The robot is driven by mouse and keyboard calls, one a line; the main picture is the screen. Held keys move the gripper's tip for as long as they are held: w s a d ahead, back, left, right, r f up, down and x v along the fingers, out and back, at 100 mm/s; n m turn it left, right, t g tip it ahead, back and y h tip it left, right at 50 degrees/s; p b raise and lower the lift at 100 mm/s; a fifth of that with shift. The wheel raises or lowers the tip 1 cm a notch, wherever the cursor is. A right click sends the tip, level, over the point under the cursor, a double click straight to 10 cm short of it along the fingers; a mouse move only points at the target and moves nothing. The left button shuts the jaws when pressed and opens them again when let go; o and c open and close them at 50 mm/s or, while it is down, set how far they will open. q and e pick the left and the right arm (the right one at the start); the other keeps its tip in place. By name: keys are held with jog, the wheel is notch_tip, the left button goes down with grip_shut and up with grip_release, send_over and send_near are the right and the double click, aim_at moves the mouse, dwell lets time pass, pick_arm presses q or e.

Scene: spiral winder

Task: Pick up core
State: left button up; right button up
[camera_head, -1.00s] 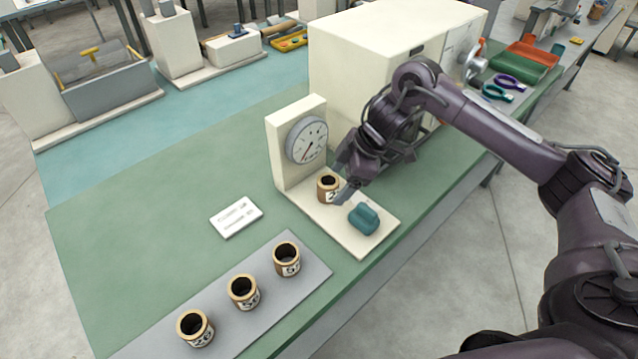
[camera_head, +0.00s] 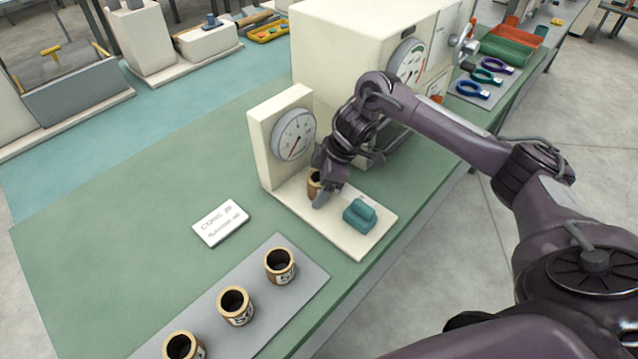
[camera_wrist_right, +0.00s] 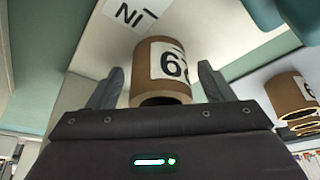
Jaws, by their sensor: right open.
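A brown cardboard core (camera_head: 313,182) with a white number label stands on the cream base (camera_head: 345,238) of a dial gauge (camera_head: 294,135). My right gripper (camera_head: 322,184) is open and low at this core, hiding part of it. In the right wrist view the core (camera_wrist_right: 160,65) lies between the two spread fingers of the gripper (camera_wrist_right: 158,82), with gaps at both sides. Three similar cores stand on a grey mat: one at its upper end (camera_head: 279,265), one in the middle (camera_head: 235,305) and one cut by the bottom edge (camera_head: 184,346). My left gripper is out of view.
A teal block (camera_head: 360,215) sits on the gauge base just right of the gripper. A white card (camera_head: 221,222) lies on the green table (camera_head: 110,235). A large cream machine (camera_head: 345,50) stands behind. The table's left part is clear.

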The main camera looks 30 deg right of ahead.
jog(key=c, duration=1.1)
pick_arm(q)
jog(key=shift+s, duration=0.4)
pick_arm(e)
jog(key=shift+o, duration=0.2)
jog(key=shift+r, duration=0.1)
